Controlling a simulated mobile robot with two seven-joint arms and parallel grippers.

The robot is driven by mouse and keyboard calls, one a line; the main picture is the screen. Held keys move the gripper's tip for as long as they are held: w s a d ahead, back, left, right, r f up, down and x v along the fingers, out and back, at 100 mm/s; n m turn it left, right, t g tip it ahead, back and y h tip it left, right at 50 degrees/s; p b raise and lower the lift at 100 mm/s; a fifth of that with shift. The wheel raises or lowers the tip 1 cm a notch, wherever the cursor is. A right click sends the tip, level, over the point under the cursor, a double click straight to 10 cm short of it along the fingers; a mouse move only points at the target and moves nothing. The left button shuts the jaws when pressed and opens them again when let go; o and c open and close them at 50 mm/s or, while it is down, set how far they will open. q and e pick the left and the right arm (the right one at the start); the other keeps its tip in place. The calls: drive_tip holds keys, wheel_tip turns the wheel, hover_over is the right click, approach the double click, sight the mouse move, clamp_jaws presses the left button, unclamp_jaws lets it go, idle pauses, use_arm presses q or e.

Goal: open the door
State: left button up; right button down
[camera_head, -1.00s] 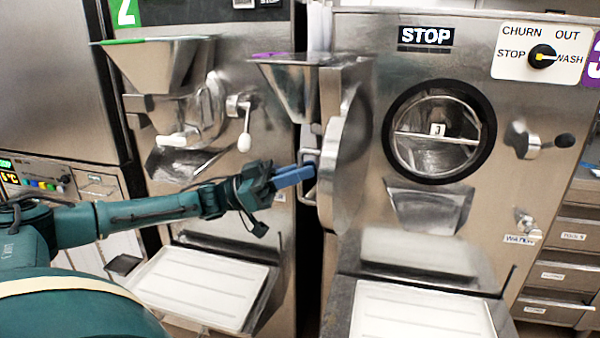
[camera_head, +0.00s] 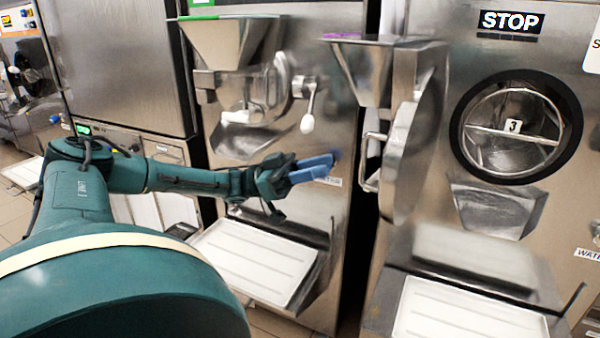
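The door (camera_head: 408,165) of the right-hand freezer, a thick steel disc with a hopper (camera_head: 375,68) on it, stands swung out to the left. The door's handle (camera_head: 371,165) is on the door's left side. My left gripper (camera_head: 325,165) has two blue fingers a little apart. It is empty and to the left of the handle, with a gap between them. My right gripper is out of view.
The left freezer (camera_head: 250,95), with a green-rimmed hopper and white-knobbed levers, is behind my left arm. White trays (camera_head: 258,262) (camera_head: 465,312) stand low in front of both freezers. Open floor (camera_head: 15,215) shows at the far left.

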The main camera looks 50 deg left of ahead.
use_arm(q)
drive_tip(key=shift+v, duration=2.1)
